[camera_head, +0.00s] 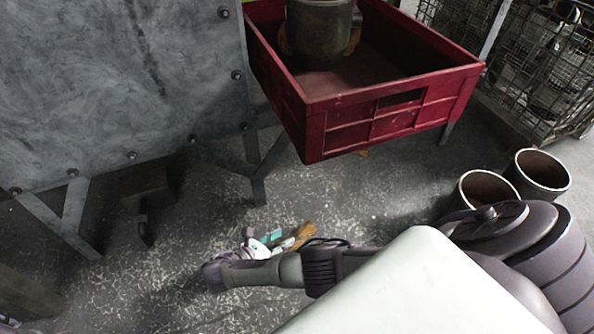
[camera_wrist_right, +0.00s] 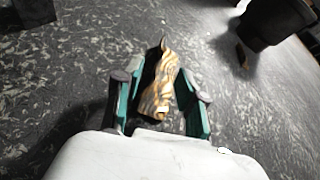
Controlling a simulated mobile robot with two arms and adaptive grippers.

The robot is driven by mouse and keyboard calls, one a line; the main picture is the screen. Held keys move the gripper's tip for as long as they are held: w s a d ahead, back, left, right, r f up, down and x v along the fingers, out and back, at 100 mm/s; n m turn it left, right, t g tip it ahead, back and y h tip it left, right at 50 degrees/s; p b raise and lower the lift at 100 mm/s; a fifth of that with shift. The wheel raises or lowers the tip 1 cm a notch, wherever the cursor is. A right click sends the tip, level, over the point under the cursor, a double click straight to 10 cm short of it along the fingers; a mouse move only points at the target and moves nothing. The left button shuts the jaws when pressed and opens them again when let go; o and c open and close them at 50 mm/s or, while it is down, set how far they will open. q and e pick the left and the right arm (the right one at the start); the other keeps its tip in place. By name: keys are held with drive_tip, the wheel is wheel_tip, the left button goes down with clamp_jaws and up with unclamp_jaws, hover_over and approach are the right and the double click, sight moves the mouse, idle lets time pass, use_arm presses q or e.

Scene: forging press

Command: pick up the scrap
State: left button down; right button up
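The scrap (camera_wrist_right: 160,88) is a jagged, orange-brown and dark streaked piece lying on the grey floor. It also shows in the head view (camera_head: 303,233) beside my right gripper's teal pads. My right gripper (camera_wrist_right: 162,86) is low at the floor with its two fingers apart. The scrap's near part lies between the fingers, with a gap on the left; whether the right finger touches it I cannot tell. Its far tip reaches past the fingertips. My left gripper cannot be made out; only a small purplish and white piece shows at the head view's lower left corner.
A red bin (camera_head: 390,112) on legs holds a dark metal cylinder (camera_head: 318,32). Two open cylinders (camera_head: 541,176) stand on the right, near a wire cage (camera_head: 545,70). A grey metal panel (camera_head: 115,75) fills the upper left. A small brown piece (camera_wrist_right: 243,57) lies on the floor.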

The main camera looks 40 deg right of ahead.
sight(299, 229)
drive_tip(key=shift+b+x, duration=0.35)
drive_tip(key=shift+x, duration=0.85)
drive_tip(key=b+x, duration=0.2)
drive_tip(key=x, duration=0.1)
drive_tip(key=shift+d+f+b, duration=0.1)
drive_tip(key=shift+d+b, duration=0.25)
drive_tip(key=shift+d+f, duration=0.1)
drive_tip(key=shift+d, duration=0.5)
drive_tip(key=shift+w, duration=0.1)
drive_tip(key=shift+c, duration=0.2)
clamp_jaws()
